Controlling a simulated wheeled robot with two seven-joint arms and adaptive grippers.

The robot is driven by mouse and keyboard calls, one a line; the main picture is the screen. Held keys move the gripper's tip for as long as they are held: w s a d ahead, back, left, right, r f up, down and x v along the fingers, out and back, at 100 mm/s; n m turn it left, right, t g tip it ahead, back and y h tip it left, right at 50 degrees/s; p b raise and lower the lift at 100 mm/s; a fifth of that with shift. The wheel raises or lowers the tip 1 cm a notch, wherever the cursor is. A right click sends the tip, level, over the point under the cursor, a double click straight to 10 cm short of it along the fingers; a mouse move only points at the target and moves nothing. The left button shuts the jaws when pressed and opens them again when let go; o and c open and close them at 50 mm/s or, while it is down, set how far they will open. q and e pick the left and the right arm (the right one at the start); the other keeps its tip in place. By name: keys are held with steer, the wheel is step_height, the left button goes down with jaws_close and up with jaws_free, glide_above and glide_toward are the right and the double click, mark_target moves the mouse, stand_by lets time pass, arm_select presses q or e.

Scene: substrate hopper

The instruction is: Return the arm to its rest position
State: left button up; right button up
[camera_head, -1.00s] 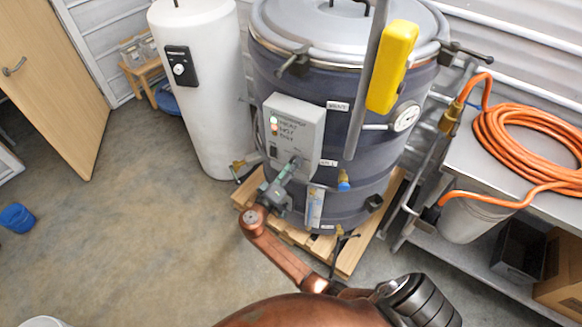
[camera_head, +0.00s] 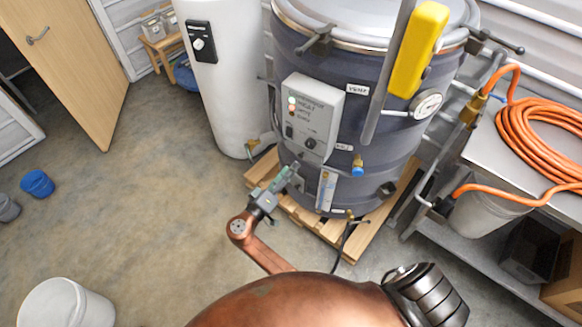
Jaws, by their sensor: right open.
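My right gripper (camera_head: 290,171) is open and empty at the end of my copper-coloured arm. In the picture it is just below the grey control box (camera_head: 316,103) on the dark drum-shaped hopper (camera_head: 352,100). The box's lower knob (camera_head: 310,143) shows uncovered, and the gripper appears apart from it. Small indicator lights show on the box's left side. My arm's elbow fills the bottom middle and hides the floor there. My left gripper is not in view.
The hopper stands on a wooden pallet (camera_head: 352,243). A white tank (camera_head: 228,75) is to its left. A steel bench (camera_head: 488,160) with a coiled orange hose (camera_head: 530,130) is at right. A white bucket (camera_head: 65,305) and a blue bucket (camera_head: 37,183) stand at left. The floor between is clear.

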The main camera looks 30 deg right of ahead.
stand_by(0.4)
steer(key=s+d+f+m+g+y, duration=0.1)
steer(key=s+d+f+g+y, duration=0.45)
steer(key=s+d+f, duration=0.85)
steer(key=s+f+y, duration=0.5)
steer(key=s, duration=0.5)
steer(key=s+a+r+n+y, duration=0.1)
steer(key=s+a+n+y, duration=0.1)
steer(key=s+a+y, duration=0.35)
steer(key=s+a+f+g, duration=0.1)
steer(key=s+f, duration=0.2)
steer(key=f, duration=1.1)
steer(key=s+a+f, duration=0.1)
steer(key=s+f, duration=0.1)
steer(key=f, duration=1.3)
steer(key=s+f+n+g, duration=0.1)
steer(key=s+f, duration=1.6)
steer(key=s, duration=0.3)
steer(key=shift+s+d, duration=0.15)
